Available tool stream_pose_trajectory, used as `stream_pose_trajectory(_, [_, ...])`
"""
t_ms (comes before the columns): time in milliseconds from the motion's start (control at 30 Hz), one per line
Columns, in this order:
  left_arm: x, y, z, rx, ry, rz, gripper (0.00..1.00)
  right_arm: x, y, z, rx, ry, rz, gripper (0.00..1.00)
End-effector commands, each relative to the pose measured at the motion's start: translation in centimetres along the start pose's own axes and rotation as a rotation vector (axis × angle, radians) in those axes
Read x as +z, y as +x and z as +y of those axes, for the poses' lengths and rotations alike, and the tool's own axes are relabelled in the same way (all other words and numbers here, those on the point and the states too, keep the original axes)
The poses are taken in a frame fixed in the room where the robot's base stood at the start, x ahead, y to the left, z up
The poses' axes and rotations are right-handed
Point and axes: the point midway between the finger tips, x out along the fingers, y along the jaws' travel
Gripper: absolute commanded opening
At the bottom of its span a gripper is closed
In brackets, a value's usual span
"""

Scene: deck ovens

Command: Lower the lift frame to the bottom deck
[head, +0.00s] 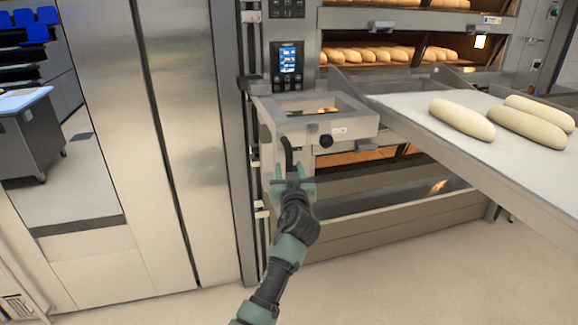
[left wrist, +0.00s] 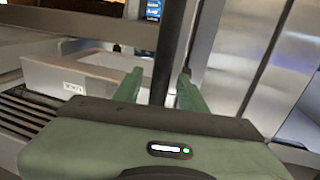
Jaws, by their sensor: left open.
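The lift frame (head: 350,128) is a pale metal box-like carriage on the vertical rail at the left of the oven, level with a middle deck. It carries a black knob (head: 326,141), and a dark curved handle (head: 287,150) hangs at its left front. My left gripper (head: 292,178) is open at the handle's lower end. In the left wrist view a dark upright bar (left wrist: 170,50) stands between the open green fingers (left wrist: 157,88); I cannot tell if they touch it. The bottom deck (head: 400,203) is low, below the frame. My right gripper is out of view.
A loading board (head: 400,103) with pale dough loaves (head: 462,119) juts out at the right, joined near the frame. Decks above hold bread (head: 372,54). A control screen (head: 288,59) is above the frame. Steel doors stand left; the floor (head: 420,275) in front is clear.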

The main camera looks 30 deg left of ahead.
Motion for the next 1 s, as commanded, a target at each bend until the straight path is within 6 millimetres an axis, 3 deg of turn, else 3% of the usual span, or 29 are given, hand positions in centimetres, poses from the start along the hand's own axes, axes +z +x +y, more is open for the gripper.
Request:
stream_pose_trajectory(333, [0.06,0.51,-0.02,0.000,0.000,-0.001,0.41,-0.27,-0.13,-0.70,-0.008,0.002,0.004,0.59])
stream_pose_trajectory(500, [0.07,0.49,-0.01,0.000,0.000,-0.001,0.00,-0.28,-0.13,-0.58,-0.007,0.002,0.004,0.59])
stream_pose_trajectory(1000, [0.10,0.46,0.02,0.001,0.001,-0.001,0.00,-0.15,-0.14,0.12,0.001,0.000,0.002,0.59])
